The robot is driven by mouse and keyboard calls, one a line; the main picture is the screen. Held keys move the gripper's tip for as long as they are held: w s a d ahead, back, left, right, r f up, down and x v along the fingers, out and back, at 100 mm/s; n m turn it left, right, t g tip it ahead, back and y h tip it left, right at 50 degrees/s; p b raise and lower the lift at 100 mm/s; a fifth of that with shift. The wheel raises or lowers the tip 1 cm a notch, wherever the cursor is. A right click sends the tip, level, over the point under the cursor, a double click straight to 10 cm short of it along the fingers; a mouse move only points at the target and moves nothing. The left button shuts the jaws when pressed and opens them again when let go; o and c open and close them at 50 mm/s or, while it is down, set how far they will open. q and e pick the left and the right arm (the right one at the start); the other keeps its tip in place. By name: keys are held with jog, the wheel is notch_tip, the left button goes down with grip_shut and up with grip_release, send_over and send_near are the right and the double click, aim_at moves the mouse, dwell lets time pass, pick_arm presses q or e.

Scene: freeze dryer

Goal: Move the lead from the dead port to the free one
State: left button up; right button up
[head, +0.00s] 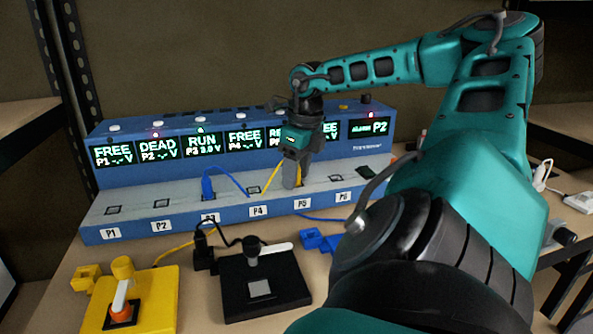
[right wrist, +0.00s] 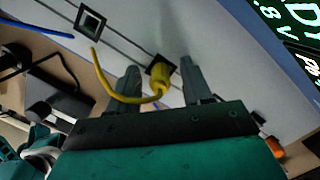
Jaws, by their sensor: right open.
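A blue supply station (head: 150,226) has ports labelled P1 to P6. The P2 display (head: 158,150) reads DEAD and the alarm display (head: 369,127) reads P2. P1, P4 and the far-right port display read FREE. A blue plug (head: 207,187) stands at P3, whose display reads RUN. My right gripper (head: 292,180) is over the P5 area, pointing down. In the right wrist view its open fingers (right wrist: 160,82) straddle a yellow plug (right wrist: 160,73) at a square socket. The yellow lead (head: 271,177) curves away from it. My left gripper is out of view.
A yellow box (head: 155,297) with an orange-based lever and a black box (head: 285,285) with a lever stand in front of the station. A small blue block (head: 315,239) lies right of them. My right arm covers the right side of the table.

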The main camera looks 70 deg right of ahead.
jog(key=shift+r, duration=0.7)
pick_arm(q)
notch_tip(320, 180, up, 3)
jog(key=p, duration=0.3)
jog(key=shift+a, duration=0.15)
pick_arm(e)
notch_tip(320, 180, up, 11)
jog(key=s, duration=0.2)
jog(key=shift+a+r, duration=0.15)
jog(key=shift+r, duration=0.05)
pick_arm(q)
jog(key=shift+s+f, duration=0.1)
